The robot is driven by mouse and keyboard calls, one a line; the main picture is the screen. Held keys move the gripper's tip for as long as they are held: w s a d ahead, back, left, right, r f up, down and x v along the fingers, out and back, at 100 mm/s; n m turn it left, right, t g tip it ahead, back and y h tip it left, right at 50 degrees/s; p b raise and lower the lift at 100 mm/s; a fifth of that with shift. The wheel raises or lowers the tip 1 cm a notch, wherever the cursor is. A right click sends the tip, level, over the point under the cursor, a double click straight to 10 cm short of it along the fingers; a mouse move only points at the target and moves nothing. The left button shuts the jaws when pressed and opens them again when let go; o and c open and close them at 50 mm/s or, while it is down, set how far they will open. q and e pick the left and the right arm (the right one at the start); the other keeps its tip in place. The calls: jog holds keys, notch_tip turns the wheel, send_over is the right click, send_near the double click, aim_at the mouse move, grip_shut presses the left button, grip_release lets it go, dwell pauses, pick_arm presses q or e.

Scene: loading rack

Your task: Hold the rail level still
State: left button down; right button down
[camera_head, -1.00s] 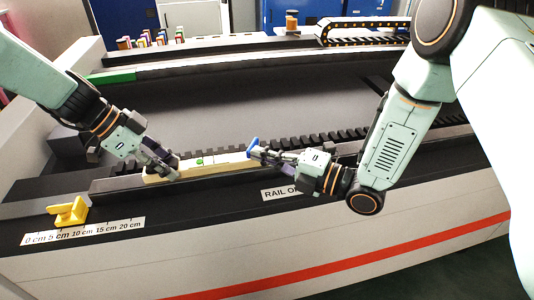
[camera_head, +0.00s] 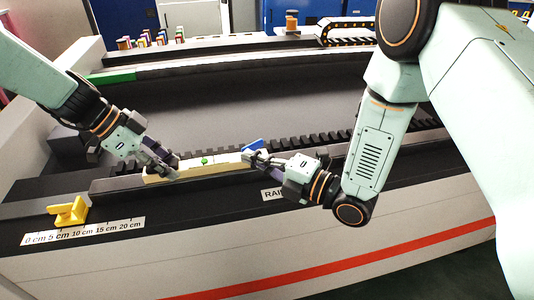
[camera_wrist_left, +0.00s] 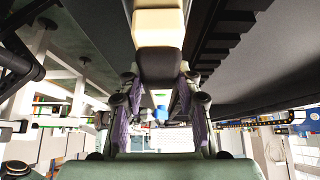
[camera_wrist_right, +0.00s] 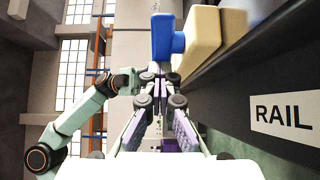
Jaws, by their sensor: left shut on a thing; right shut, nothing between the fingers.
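The rail level is a long cream bar (camera_head: 225,163) with a green spot (camera_head: 204,161) near its middle. It lies along the toothed rail. My left gripper (camera_head: 166,164) is shut at its left end. In the left wrist view the cream bar (camera_wrist_left: 158,27) runs out above a dark grey part (camera_wrist_left: 158,65) near the fingers (camera_wrist_left: 160,98). A blue piece (camera_head: 253,145) is at the bar's right end; it also shows in the right wrist view (camera_wrist_right: 166,38). My right gripper (camera_head: 254,160) is shut and empty just beside that end; contact is unclear.
A yellow block (camera_head: 68,211) stands by a centimetre scale (camera_head: 85,232) at the front left. A partly covered "RAIL" label (camera_head: 271,196) is below my right gripper. Coloured items (camera_head: 150,40) stand on the back ledge. The broad grey surface behind the rail is clear.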

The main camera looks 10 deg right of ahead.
jog(key=shift+w+a, duration=0.15)
jog(key=shift+a, duration=0.45)
dwell(0.5)
dwell(2.1)
